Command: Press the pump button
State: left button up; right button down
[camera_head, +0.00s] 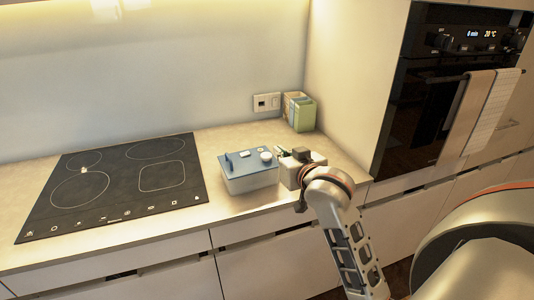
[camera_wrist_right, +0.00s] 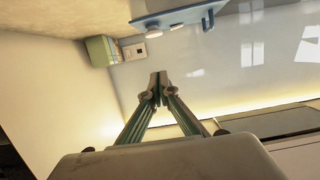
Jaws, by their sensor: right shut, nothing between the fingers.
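A white box with a blue lid (camera_head: 236,164) stands on the worktop, right of the hob. Its lid carries a round white button (camera_head: 266,157) near the right end and smaller white parts to the left. Which one is the pump button I cannot tell for certain. My right gripper (camera_head: 278,152) is just right of the box, its fingers pointing toward the round button. In the wrist view the right gripper (camera_wrist_right: 158,88) is shut and empty, with the blue lid (camera_wrist_right: 185,12) above its tips and apart from them in the picture. My left gripper is out of view.
A black hob (camera_head: 115,182) lies to the left. A green and brown container (camera_head: 299,112) stands in the back corner beside a wall socket (camera_head: 266,102). A tall cabinet with an oven (camera_head: 430,110) and hanging towels (camera_head: 480,110) bounds the right. The worktop is clear in front of the box.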

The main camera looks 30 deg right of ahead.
send_over(268, 165)
notch_tip(268, 165, down, 2)
jog(key=shift+w+d+f, duration=0.1)
jog(key=shift+f, duration=0.1)
notch_tip(268, 165, down, 3)
jog(key=shift+r, duration=0.2)
jog(key=shift+f, duration=0.7)
jog(key=shift+f, duration=0.1)
